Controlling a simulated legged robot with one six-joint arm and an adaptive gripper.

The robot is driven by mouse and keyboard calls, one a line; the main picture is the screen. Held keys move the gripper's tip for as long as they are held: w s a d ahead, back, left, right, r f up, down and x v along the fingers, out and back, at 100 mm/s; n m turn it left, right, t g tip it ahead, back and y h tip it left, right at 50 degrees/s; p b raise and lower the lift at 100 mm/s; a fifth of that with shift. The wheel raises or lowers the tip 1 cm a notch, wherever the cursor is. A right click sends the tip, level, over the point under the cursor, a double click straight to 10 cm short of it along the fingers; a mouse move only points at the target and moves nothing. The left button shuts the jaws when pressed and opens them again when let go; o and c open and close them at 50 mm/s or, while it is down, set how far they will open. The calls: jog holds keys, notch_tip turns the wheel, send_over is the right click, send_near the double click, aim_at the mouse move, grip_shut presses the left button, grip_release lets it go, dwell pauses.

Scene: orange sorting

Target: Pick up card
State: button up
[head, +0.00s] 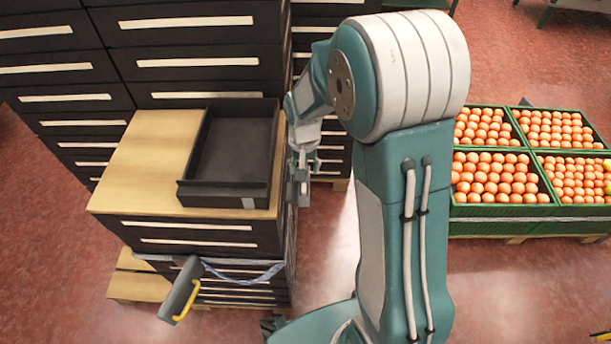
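A small pale grey rectangle (248,203), which may be the card, sits at the front right corner of a dark open tray (228,197). The tray rests on a stack topped with a wooden board (150,160). My gripper (302,190) hangs just right of the tray and the stack's edge, pointing down. It is apart from the pale rectangle in the picture. Its fingers are small and partly merge with the dark stack behind, so their opening is unclear. I see nothing clearly held in it.
Tall stacks of dark crates (195,62) stand behind and left. Green crates of oranges (500,197) stand on a pallet at the right. A grey tool with a yellow handle (186,302) is at the stack's front. Red floor (330,250) shows between.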

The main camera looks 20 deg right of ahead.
jog(key=shift+a+f, duration=0.1)
jog(key=shift+a, duration=0.35)
jog(key=shift+d, duration=0.25)
jog(key=c, duration=0.6)
jog(key=shift+d, duration=0.3)
grip_shut()
